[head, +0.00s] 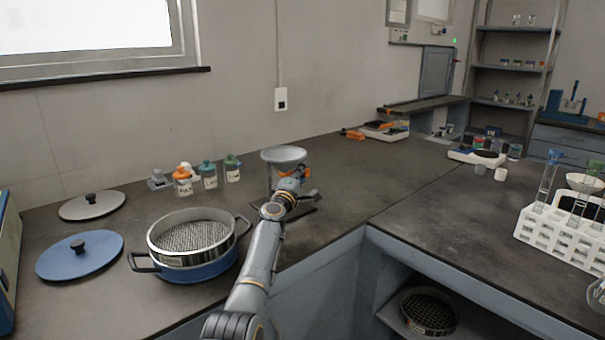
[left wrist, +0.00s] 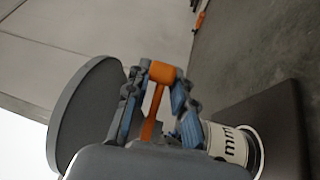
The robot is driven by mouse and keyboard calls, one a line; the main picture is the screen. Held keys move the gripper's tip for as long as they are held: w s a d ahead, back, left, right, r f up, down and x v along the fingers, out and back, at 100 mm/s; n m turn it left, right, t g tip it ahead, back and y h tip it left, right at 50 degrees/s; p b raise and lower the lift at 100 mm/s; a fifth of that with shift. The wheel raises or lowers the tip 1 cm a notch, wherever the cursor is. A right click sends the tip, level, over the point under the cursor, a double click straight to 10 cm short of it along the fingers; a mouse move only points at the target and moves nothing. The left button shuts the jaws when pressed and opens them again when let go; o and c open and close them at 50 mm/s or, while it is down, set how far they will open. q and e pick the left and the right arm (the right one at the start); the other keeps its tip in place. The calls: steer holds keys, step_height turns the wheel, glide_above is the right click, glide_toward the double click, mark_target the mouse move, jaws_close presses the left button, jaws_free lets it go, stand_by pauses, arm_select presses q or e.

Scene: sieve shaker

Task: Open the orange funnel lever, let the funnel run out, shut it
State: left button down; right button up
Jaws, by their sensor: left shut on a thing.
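The grey funnel (head: 283,156) stands on its dark-based stand on the counter, behind my left arm in the head view. The orange lever (left wrist: 160,75) shows in the left wrist view, between the fingers of my left gripper (left wrist: 158,100). My left gripper (head: 291,184) is shut on the lever at the funnel's stand. The funnel's grey bowl (left wrist: 84,112) is at the left of the wrist view, and a white cup marked "mm" (left wrist: 229,143) is at the right. The funnel's contents and outlet are hidden. My right gripper is not in view.
A sieve (head: 192,238) sits in a blue pan (head: 205,268) left of my arm. A blue lid (head: 79,257), a grey lid (head: 92,206) and several bottles (head: 209,176) stand nearby. The counter right of the funnel is clear (head: 370,170).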

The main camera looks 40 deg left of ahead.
arm_select(q)
steer(key=shift+r+h, duration=0.15)
steer(key=shift+h, duration=0.15)
stand_by(0.4)
steer(key=c, duration=1.4)
jaws_free()
steer(key=shift+s, duration=0.1)
steer(key=v, duration=1.2)
steer(key=shift+f, duration=0.2)
